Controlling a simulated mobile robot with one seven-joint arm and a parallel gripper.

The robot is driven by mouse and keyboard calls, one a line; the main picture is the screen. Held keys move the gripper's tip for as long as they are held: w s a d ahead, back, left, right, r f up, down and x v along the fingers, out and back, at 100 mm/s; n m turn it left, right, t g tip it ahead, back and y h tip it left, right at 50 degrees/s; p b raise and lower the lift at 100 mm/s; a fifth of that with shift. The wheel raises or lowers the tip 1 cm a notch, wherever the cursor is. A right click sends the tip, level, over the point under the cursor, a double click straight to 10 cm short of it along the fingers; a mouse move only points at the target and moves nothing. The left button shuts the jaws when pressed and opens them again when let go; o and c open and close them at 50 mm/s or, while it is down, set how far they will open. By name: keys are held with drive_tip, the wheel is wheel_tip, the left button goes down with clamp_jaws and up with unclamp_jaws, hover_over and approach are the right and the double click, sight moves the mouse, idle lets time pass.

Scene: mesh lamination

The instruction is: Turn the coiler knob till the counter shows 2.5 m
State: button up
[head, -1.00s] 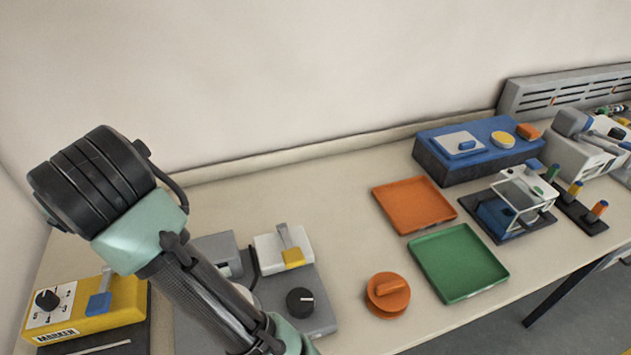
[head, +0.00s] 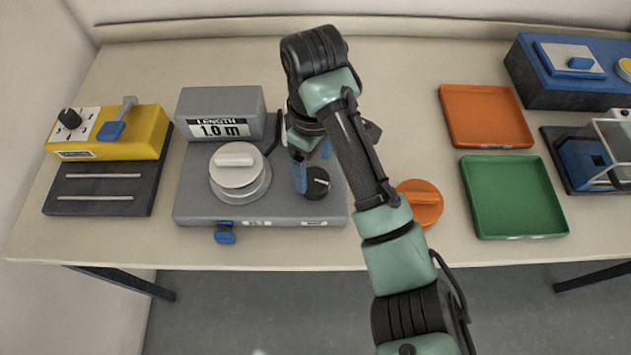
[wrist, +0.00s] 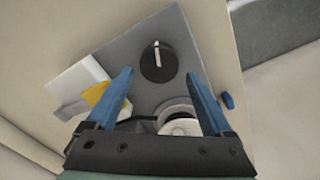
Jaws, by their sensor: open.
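The grey coiler (head: 210,213) stands at the left of the table. Its counter (head: 220,129) reads 1.0 m. The coiler knob (head: 317,183) is round and black with a white pointer line, partly beside my arm in the head view. In the wrist view the knob (wrist: 158,62) lies just ahead of and between the fingertips, its line pointing nearly up the picture. My gripper (head: 312,168) points down at the knob with blue fingers; in the wrist view the gripper (wrist: 160,75) is open and empty. I cannot tell whether the fingers touch the knob.
A pale grey round reel (head: 240,166) stands on the coiler left of the knob. A yellow marker unit (head: 140,140) is further left. An orange round piece (head: 421,203), an orange tray (head: 486,116) and a green tray (head: 513,197) lie right.

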sight(314, 180)
wheel_tip(314, 180, down, 5)
idle(0.3)
drive_tip(key=c, duration=1.1)
drive_tip(key=shift+r, duration=0.1)
drive_tip(key=shift+m+p, duration=0.3)
drive_tip(key=shift+p, duration=0.45)
